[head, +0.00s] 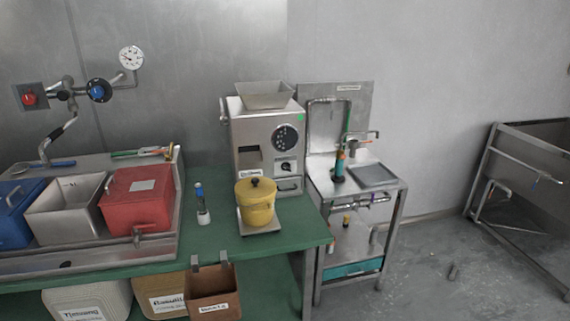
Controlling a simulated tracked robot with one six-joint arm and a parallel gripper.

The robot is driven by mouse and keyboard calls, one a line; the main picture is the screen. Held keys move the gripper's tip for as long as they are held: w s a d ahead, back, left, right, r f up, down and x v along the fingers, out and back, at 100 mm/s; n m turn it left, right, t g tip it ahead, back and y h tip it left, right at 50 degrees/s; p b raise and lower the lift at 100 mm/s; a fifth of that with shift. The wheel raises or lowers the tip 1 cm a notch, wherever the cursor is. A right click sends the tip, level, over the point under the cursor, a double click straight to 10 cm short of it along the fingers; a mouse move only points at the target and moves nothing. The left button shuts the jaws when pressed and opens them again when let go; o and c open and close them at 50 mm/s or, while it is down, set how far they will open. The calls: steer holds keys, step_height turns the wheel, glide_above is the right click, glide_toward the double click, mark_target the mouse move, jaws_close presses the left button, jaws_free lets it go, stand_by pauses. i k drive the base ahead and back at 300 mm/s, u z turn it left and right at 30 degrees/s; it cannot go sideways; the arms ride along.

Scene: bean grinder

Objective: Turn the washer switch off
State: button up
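A metal sink-like stand, which may be the washer (352,185), stands right of the green table. It has a tall back panel (365,105) with a small unreadable label, a bent pipe, and a tap arm (362,134) on its right. A dark tray (372,175) lies in its top, and an upright bottle with a teal and orange body (340,164) stands beside the tray. Small fittings (367,201) run along its front edge. I cannot tell which part is the washer switch or how it is set. My gripper is not in view.
A grinder machine (252,130) and a yellow lidded pot (255,207) stand on the green table (235,252). The floor (430,275) right of the stand is mostly clear, up to a metal frame (515,205).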

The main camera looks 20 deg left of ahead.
mark_target(286, 166)
steer(key=u, duration=0.35)
steer(key=i, duration=0.75)
steer(key=u, duration=0.6)
steer(key=i, duration=0.45)
steer(key=u, duration=0.3)
steer(key=k, duration=1.3)
steer(key=u, duration=0.75)
steer(key=i, duration=1.25)
